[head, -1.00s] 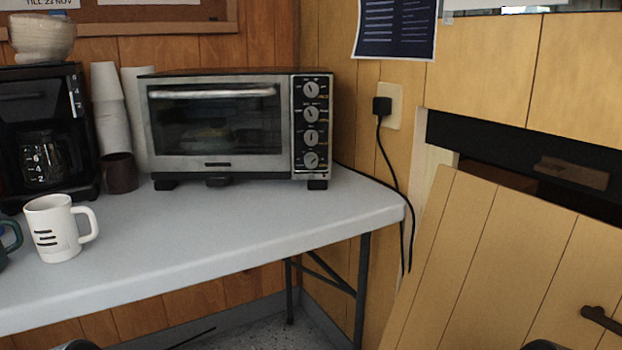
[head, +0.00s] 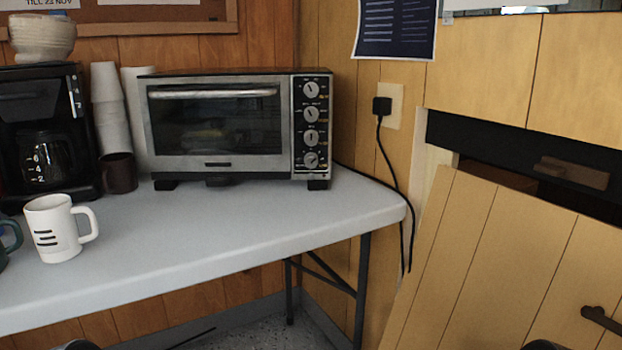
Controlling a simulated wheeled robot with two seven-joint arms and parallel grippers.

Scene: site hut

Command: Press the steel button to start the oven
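The oven (head: 218,125) is a steel toaster oven with a dark glass door, at the back of the white table. Its door is shut, with a bar handle (head: 213,93) along the top. A black control panel (head: 312,127) on its right side carries several round dials in a column, the lowest dial (head: 311,160) near the bottom. I cannot make out a separate steel button at this size. Neither gripper shows; only small dark rounded pieces, probably parts of my arms, cut the bottom edge at left and right.
The table (head: 220,225) is clear before the oven. A white mug (head: 54,228), brown mug (head: 119,172), stacked cups (head: 108,120) and coffee maker (head: 42,135) stand left. A cord runs from a wall plug (head: 381,106) behind the oven. A tilted wooden panel (head: 500,265) stands right.

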